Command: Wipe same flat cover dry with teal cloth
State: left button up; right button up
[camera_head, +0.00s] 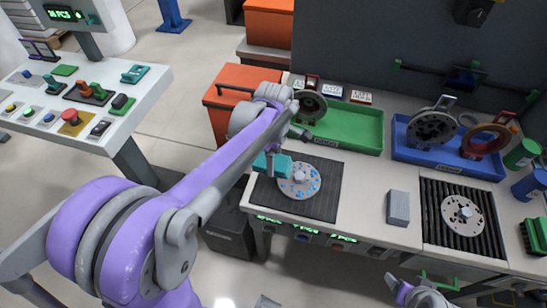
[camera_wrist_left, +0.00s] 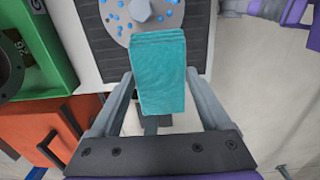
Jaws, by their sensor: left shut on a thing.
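The flat cover (camera_head: 300,183) is a pale round disc with a central knob, dotted with blue droplets, lying on a dark ribbed mat (camera_head: 322,207). It also shows at the top of the left wrist view (camera_wrist_left: 118,22), partly cut off. My left gripper (camera_head: 277,152) is shut on the teal cloth (camera_head: 268,166), at the cover's left edge. In the left wrist view the folded cloth (camera_wrist_left: 160,75) sits between the two fingers and overlaps the cover's near edge; contact cannot be told. Part of my right arm shows at the bottom right; its fingers are unclear.
A second round disc (camera_head: 462,214) lies on a ribbed black mat at right, with a grey block (camera_head: 398,208) between. A green tray (camera_head: 345,130) and a blue tray (camera_head: 445,155) holding round parts stand behind. A button console (camera_head: 80,95) is at left.

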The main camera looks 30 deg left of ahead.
pick_arm(q)
jog(key=shift+f+b, duration=0.55)
jog(key=shift+f, duration=0.3)
jog(key=shift+f+b, duration=1.45)
jog(key=shift+f, duration=0.8)
jog(key=shift+f+b, duration=0.3)
jog(key=shift+f, duration=0.1)
jog(key=shift+w, duration=0.15)
